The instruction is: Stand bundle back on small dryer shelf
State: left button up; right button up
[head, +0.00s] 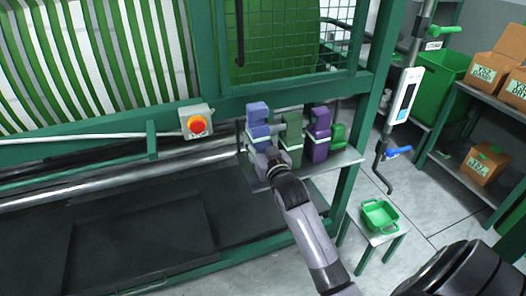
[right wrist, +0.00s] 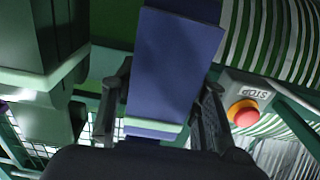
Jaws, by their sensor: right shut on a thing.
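A blue-violet webbing bundle (head: 258,114) with a pale band stands upright at the left end of the small dryer shelf (head: 342,160). My right gripper (head: 266,153) is shut on its lower part. In the right wrist view the bundle (right wrist: 172,62) fills the space between the two dark fingers (right wrist: 165,112). The gripper hides the bundle's base, so I cannot tell whether it touches the shelf. A green bundle (head: 293,135) and a purple bundle (head: 319,133) stand just to its right on the shelf. My left gripper is not in view.
A red stop button (head: 197,124) on a grey box sits left of the bundle. Green frame posts (head: 362,125) and a mesh guard (head: 290,40) border the shelf. A low stand with a green tray (head: 380,215) is at right. Boxes (head: 484,164) sit on a far rack.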

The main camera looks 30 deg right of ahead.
jog(key=shift+f, duration=1.9)
jog(key=shift+f, duration=0.15)
jog(key=o, duration=1.4)
jog(key=shift+s, duration=0.1)
